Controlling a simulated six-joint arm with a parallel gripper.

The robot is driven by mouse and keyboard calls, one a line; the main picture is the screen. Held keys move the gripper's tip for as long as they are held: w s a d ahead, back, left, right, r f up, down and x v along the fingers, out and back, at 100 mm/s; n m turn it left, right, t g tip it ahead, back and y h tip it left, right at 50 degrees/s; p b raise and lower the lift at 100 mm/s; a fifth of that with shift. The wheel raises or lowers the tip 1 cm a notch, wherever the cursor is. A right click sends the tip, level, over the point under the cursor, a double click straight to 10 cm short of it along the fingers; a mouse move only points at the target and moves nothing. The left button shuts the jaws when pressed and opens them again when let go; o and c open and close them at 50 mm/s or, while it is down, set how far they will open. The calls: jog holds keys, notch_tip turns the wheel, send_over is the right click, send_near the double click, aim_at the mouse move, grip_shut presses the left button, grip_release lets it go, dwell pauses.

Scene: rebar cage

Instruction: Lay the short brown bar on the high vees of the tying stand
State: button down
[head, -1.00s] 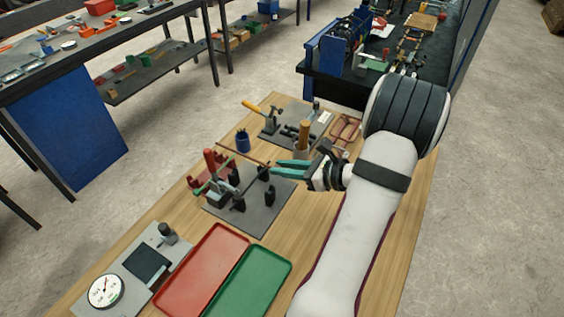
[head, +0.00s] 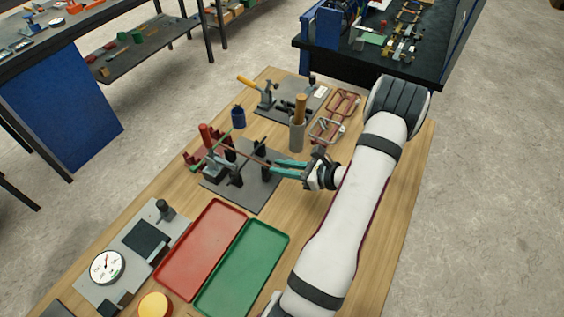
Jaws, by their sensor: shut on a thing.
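My gripper (head: 274,167), with teal fingers, is shut on the short brown bar (head: 248,153) near its right end. The bar slants up and left from the fingers, over the rear part of the tying stand. The tying stand is a dark grey plate (head: 258,196) with several black posts (head: 266,173). The bar appears at about the height of the post tops. I cannot tell whether it touches any vee. The fingers hide the bar's right end.
A red rack (head: 194,158) stands left of the stand. A blue cup (head: 238,117) and a grey holder (head: 296,136) with a wooden handle stand behind it. Red (head: 202,250) and green (head: 243,268) trays lie in front. Brown wire frames (head: 327,129) lie at the back right.

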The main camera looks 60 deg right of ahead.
jog(key=shift+f, duration=0.15)
dwell(0.3)
jog(key=c, duration=0.7)
grip_release()
jog(key=v, duration=1.5)
jog(key=shift+s, duration=0.35)
jog(key=shift+r, duration=0.25)
notch_tip(320, 180, up, 6)
jog(key=shift+f, duration=0.1)
